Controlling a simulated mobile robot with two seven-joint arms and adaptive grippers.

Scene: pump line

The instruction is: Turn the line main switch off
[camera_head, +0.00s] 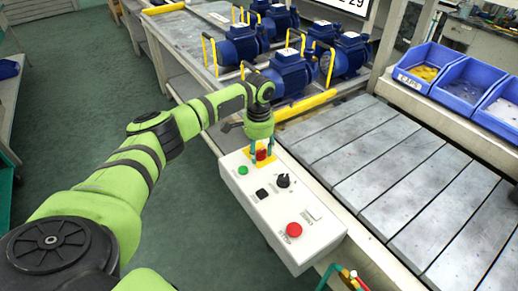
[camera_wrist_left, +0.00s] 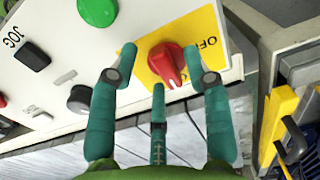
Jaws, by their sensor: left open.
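The line main switch (camera_wrist_left: 167,62) is a red rotary knob on a yellow plate (camera_wrist_left: 205,30) marked OFF, at the far end of the white control box. In the head view the switch (camera_head: 261,155) sits just under my left gripper. My left gripper (camera_head: 262,150) points down at it, fingers open. In the left wrist view the open teal fingers (camera_wrist_left: 165,75) stand on either side of the red knob, with the third finger below it. I cannot tell whether they touch it. My right gripper is not in view.
The control box (camera_head: 290,250) also carries a green button (camera_head: 243,170), a black button (camera_head: 262,194), a black selector (camera_head: 283,181) and a red stop button (camera_head: 294,230). Blue pumps (camera_head: 290,75) with yellow handles stand behind. Slatted conveyor (camera_head: 380,170) and blue bins (camera_head: 425,70) lie right.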

